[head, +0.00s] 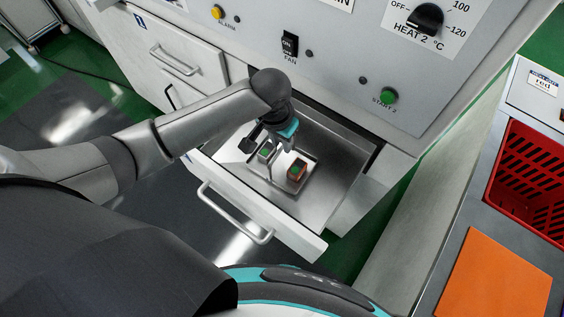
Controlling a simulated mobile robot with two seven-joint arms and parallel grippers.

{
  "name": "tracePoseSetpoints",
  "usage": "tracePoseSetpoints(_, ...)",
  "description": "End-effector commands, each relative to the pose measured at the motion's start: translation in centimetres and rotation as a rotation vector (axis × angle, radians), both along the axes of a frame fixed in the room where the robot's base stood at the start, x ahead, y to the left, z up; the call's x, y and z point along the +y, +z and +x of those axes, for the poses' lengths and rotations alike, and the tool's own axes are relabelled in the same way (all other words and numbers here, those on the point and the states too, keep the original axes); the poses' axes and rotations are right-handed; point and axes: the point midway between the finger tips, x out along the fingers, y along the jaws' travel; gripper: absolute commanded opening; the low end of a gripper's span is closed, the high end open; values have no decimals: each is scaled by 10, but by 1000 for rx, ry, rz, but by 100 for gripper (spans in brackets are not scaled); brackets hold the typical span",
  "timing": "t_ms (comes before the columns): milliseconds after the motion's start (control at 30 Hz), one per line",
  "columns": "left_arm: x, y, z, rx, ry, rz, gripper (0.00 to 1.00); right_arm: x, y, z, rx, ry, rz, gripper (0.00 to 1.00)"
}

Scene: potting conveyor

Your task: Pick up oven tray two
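A small shiny metal tray (312,164) lies inside an open steel drawer. It carries a green-topped block with orange-red sides (297,170) and a second green-topped block (265,152), partly hidden by my gripper. My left gripper (268,160) points down over the tray's left part, close to the second block. Its fingers are small and partly hidden, so I cannot tell whether they are open or shut, or touch the tray. My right gripper is out of view.
The drawer's front (262,220) has a bar handle (232,218). The panel above has a HEAT 2 knob (427,18), a FAN switch (290,45) and a green START 2 button (388,96). At right are a red crate (505,143) and an orange mat (495,275).

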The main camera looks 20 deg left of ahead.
Motion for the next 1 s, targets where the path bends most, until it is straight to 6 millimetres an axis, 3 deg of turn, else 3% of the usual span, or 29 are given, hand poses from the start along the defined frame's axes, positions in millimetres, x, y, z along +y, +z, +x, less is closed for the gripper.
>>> tracePoseSetpoints(267, -1, -22, 3, 0, 1, 0, 27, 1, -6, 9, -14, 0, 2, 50)
tracePoseSetpoints(600, -1, -64, 9, -1, 0, 0, 27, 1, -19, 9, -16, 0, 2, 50)
tracePoseSetpoints(1000, -1, -65, 10, -2, 0, -1, 27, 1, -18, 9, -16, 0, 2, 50)
